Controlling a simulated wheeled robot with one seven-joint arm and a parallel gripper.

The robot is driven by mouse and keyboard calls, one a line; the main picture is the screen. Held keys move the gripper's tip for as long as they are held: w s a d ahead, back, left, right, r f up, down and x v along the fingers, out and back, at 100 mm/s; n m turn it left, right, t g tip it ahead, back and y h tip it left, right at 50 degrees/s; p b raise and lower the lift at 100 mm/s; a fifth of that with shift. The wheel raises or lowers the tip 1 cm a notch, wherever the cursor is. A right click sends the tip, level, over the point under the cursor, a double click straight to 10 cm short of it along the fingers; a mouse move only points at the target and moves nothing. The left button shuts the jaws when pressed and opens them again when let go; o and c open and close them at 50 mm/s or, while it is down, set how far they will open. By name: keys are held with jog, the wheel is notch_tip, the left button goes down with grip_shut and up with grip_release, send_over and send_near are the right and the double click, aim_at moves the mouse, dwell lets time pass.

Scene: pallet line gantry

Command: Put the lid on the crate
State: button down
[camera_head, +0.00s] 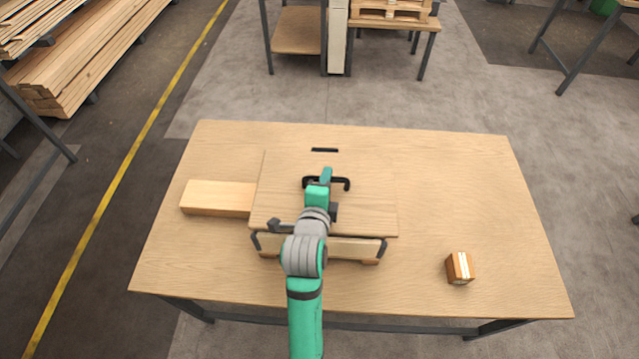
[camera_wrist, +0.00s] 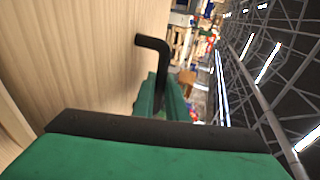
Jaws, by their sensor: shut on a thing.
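The lid (camera_head: 365,212) is a flat wooden panel with a black bar handle (camera_head: 342,182) on top. My gripper (camera_head: 325,178) is shut on this handle, near its middle. In the wrist view the lid (camera_wrist: 75,60) fills the left side, and the bent end of the handle (camera_wrist: 156,44) sticks out past my green fingers (camera_wrist: 165,100). The crate (camera_head: 345,249) is under the lid on the table. Only its front wall, feet and black corner pieces show. The lid covers the rest, and I cannot tell whether it touches the crate's rim all round.
A wooden block (camera_head: 218,198) lies just left of the lid on the table (camera_head: 450,170). A small brown box with pale tape (camera_head: 459,268) stands at the front right. A thin black strip (camera_head: 325,150) shows behind the handle. The table's right side is mostly clear.

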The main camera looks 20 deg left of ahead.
jog(key=shift+w+a+f, duration=0.15)
jog(key=shift+a+f, duration=0.15)
jog(key=shift+f, duration=0.05)
jog(key=f, duration=0.3)
jog(key=shift+w+a, duration=0.15)
jog(key=shift+a, duration=0.2)
jog(key=shift+f, duration=0.4)
jog(key=shift+f, duration=0.3)
jog(key=c, duration=1.8)
grip_release()
jog(key=shift+f, duration=0.1)
jog(key=shift+o, duration=0.2)
